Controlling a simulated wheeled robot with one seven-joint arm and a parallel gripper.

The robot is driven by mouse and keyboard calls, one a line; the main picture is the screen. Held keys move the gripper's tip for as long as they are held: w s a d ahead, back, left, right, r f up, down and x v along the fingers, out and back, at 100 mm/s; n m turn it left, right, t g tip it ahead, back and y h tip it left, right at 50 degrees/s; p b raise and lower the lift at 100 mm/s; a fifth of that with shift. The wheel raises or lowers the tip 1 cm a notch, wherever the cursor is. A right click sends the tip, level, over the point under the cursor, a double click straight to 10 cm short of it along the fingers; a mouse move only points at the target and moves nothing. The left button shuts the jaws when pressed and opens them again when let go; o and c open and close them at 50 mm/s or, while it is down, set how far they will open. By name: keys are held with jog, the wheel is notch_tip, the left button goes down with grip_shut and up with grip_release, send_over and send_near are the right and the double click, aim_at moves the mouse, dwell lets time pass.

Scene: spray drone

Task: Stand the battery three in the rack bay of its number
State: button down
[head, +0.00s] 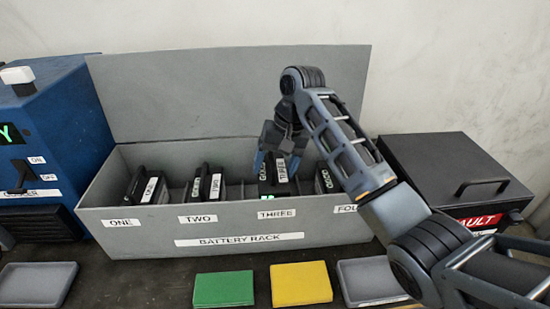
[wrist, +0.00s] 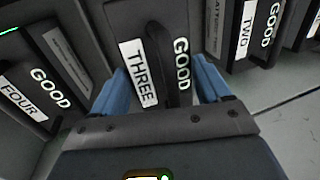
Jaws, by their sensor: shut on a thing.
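Battery three (head: 279,175) is a dark block with a black top handle and white THREE and GOOD labels. It is in the bay marked THREE of the grey battery rack (head: 150,232), and looks upright there; its lower part is hidden behind the rack's front wall. My gripper (head: 277,160) reaches down over it. In the wrist view the blue fingers of my gripper (wrist: 166,92) are shut on both sides of battery three (wrist: 192,20), around its handle end. Whether its base touches the bay floor is hidden.
Battery one (head: 148,187), battery two (head: 207,184) and battery four (head: 325,180) stand in the neighbouring bays. A blue charger (head: 60,130) is left, a black fault box (head: 455,175) right. Green (head: 223,289) and yellow (head: 301,283) blocks lie in front, between grey trays.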

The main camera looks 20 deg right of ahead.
jog(key=shift+f, duration=1.65)
jog(key=shift+f, duration=0.1)
grip_release()
jog(key=shift+f, duration=0.15)
jog(key=p+v, duration=0.1)
jog(key=v, duration=1.1)
